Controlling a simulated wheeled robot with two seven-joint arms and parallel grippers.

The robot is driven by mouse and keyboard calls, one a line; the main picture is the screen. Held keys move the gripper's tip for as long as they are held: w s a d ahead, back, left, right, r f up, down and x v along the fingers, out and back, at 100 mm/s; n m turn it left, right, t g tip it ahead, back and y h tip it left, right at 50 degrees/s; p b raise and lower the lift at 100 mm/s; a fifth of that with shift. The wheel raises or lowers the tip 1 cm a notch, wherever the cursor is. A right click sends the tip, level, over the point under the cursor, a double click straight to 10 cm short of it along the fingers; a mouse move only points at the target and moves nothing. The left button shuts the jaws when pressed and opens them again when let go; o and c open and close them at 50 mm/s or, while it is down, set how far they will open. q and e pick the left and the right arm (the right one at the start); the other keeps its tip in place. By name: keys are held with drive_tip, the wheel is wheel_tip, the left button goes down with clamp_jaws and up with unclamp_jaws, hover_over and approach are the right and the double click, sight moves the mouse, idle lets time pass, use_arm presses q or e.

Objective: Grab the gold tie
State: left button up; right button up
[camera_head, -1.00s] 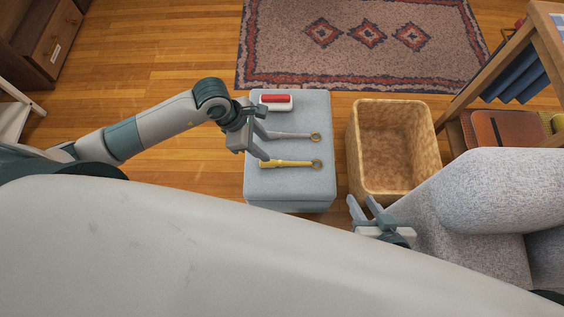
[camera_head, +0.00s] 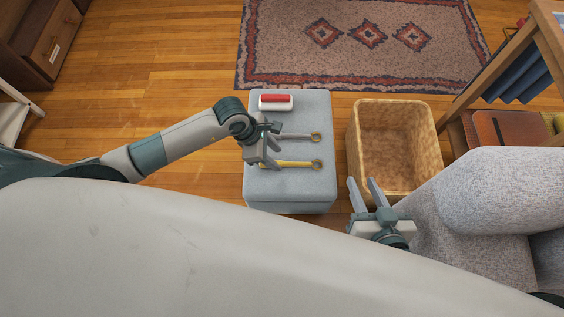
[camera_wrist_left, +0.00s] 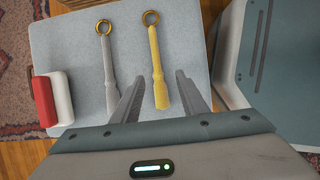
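The gold tie (camera_head: 296,163) lies flat on the grey ottoman (camera_head: 318,191), its ring end to the right. My left gripper (camera_head: 275,155) is above the ottoman, over the left end of the gold tie. In the left wrist view the gold tie (camera_wrist_left: 156,62) lies between the two spread fingers of my left gripper (camera_wrist_left: 160,95), nearer the right finger; contact does not show. A silver-grey tie (camera_head: 296,136) with a gold ring lies parallel, beyond the gold one. My right gripper (camera_head: 366,193) is open and empty, at the near side of the wicker basket.
A red and white block (camera_head: 276,102) lies at the far end of the ottoman. An empty wicker basket (camera_head: 433,150) stands right of it. A grey sofa (camera_head: 500,195) is at the right, a patterned rug (camera_head: 365,70) beyond.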

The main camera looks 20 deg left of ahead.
sight(281, 163)
use_arm(q)
drive_tip(key=x, duration=0.2)
drive_tip(key=b+x, duration=0.1)
drive_tip(key=x, duration=0.1)
drive_tip(key=shift+w+a, duration=0.2)
drive_tip(key=shift+d+f, duration=0.15)
drive_tip(key=shift+f, duration=0.3)
use_arm(e)
drive_tip(key=r, duration=0.1)
drive_tip(key=w+r+t, duration=0.1)
drive_tip(key=a+r+t, duration=0.1)
drive_tip(key=shift+w+a+r+y, duration=0.1)
drive_tip(key=shift+w+r+y, duration=0.05)
drive_tip(key=shift+w+y, duration=0.2)
use_arm(q)
clamp_jaws()
